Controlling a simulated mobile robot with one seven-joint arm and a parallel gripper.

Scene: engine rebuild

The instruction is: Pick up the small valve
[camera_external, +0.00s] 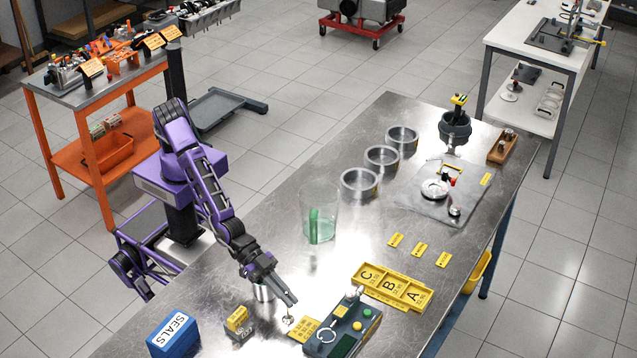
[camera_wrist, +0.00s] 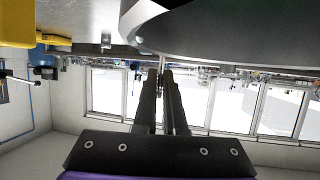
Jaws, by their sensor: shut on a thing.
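My gripper (camera_external: 291,298) is over the near part of the steel bench, shut on the small valve (camera_external: 289,319). The valve is a small silver piece showing just below the fingertips; whether it touches the bench is unclear. In the wrist view, the two dark fingers of my gripper (camera_wrist: 161,76) stand close together with a thin piece between their tips. The fingers hide most of it.
A grey device with buttons (camera_external: 345,325) stands right of my gripper. A blue SEALS box (camera_external: 173,337) and a small yellow-labelled block (camera_external: 238,321) are to its left. A yellow A-B-C tray (camera_external: 393,287), a glass jar (camera_external: 319,217) and metal rings (camera_external: 360,182) stand farther back.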

